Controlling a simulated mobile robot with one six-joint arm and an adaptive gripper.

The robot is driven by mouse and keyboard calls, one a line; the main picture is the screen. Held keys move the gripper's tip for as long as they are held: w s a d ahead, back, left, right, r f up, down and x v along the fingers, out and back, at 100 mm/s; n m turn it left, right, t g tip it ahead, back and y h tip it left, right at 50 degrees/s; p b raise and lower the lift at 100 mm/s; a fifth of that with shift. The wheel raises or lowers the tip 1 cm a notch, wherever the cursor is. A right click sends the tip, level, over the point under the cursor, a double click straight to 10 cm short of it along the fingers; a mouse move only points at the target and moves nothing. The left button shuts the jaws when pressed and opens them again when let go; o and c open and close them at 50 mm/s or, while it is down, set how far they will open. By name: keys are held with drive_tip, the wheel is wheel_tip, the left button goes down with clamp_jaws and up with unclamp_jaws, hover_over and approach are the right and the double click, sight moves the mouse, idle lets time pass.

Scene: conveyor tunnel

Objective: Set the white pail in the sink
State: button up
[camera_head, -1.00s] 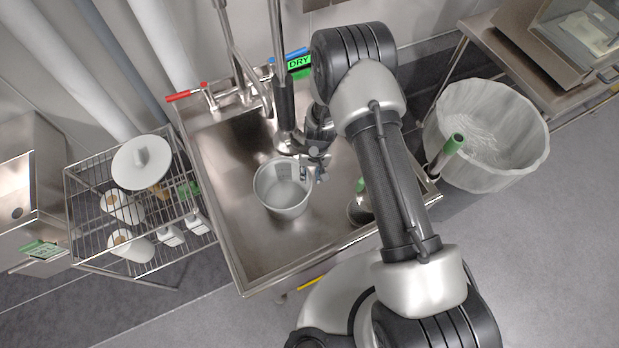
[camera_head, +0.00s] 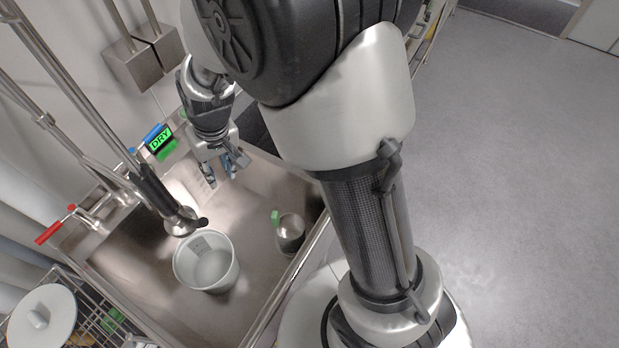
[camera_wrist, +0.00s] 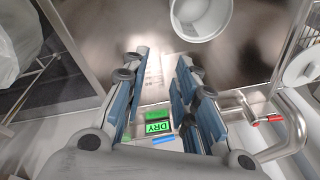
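The white pail (camera_head: 207,272) stands upright on the bottom of the steel sink (camera_head: 140,258), its open mouth facing up. It also shows, cut off by the top edge, in the wrist view (camera_wrist: 200,18). My gripper (camera_head: 222,170) is apart from the pail, over the back right part of the sink. In the wrist view its two blue-padded fingers (camera_wrist: 163,58) are spread, with nothing between them.
A steel cup with a green handle (camera_head: 290,232) is in the sink right of the pail. A black spray tap (camera_head: 165,205) hangs close behind the pail. A green DRY sign (camera_head: 160,140) is at the back edge. A wire rack (camera_head: 95,305) stands at left.

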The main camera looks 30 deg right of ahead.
drive_tip(key=s+d+r+t, duration=0.1)
drive_tip(key=s+d+r, duration=0.2)
drive_tip(key=s+r, duration=0.3)
drive_tip(key=s+d+r+t, duration=0.1)
drive_tip(key=s+d+r, duration=0.3)
drive_tip(key=r, duration=0.4)
drive_tip(key=s+d+r, duration=0.1)
drive_tip(key=s+d, duration=0.1)
drive_tip(key=s, duration=0.4)
drive_tip(key=s+d+r+m+t+h, duration=0.1)
drive_tip(key=s+d+r, duration=0.1)
drive_tip(key=s, duration=0.4)
drive_tip(key=shift+d, duration=0.2)
